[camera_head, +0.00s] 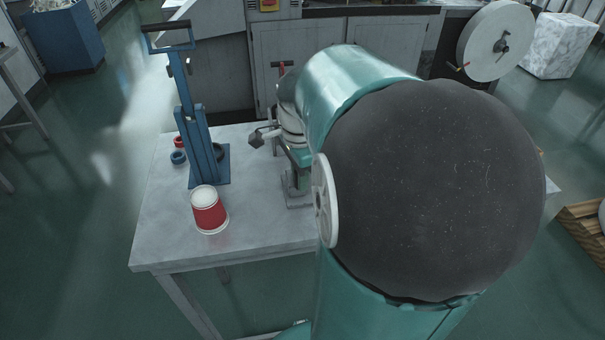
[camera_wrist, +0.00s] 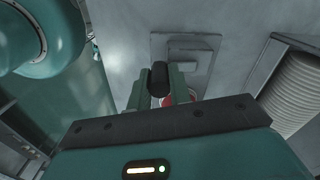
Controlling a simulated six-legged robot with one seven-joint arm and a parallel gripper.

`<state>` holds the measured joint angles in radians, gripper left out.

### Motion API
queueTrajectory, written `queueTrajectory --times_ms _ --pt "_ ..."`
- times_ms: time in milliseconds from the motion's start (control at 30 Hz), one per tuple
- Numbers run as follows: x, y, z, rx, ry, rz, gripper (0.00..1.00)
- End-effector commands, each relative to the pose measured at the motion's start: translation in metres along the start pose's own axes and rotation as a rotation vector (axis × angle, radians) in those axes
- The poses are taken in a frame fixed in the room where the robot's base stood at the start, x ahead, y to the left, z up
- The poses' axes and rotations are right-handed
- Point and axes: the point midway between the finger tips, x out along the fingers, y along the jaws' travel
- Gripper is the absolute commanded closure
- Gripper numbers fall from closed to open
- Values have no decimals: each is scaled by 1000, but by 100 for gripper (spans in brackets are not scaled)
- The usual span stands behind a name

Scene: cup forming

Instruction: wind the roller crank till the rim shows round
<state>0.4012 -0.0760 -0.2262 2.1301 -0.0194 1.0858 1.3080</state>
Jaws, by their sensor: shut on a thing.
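In the wrist view my gripper (camera_wrist: 158,92) is shut on a dark rounded knob (camera_wrist: 159,76), which looks like the crank's handle. A small red patch (camera_wrist: 167,99) shows just behind the fingers; what it belongs to is mostly hidden. A grey plate with a raised block (camera_wrist: 192,62) lies beyond the fingertips. In the head view a machine's grey foot (camera_head: 297,192) stands on the table, and my arm covers most of what is above it. A red paper cup with a white end (camera_head: 209,211) stands on the table. I cannot see a rim being rolled in either view.
The grey table (camera_head: 160,240) carries a blue upright press (camera_head: 196,135) at left, with a red ring (camera_head: 179,141) and a blue ring (camera_head: 178,157) beside it. A ribbed white cylinder (camera_wrist: 298,90) stands at right in the wrist view. The table's front left is clear.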

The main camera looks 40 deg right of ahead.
Motion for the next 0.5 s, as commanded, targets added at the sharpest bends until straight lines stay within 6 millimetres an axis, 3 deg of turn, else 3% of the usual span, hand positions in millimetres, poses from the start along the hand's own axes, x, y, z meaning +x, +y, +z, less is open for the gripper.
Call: queueTrajectory --times_ms 500 --pt "-1 -1 2 53 0 -3 100"
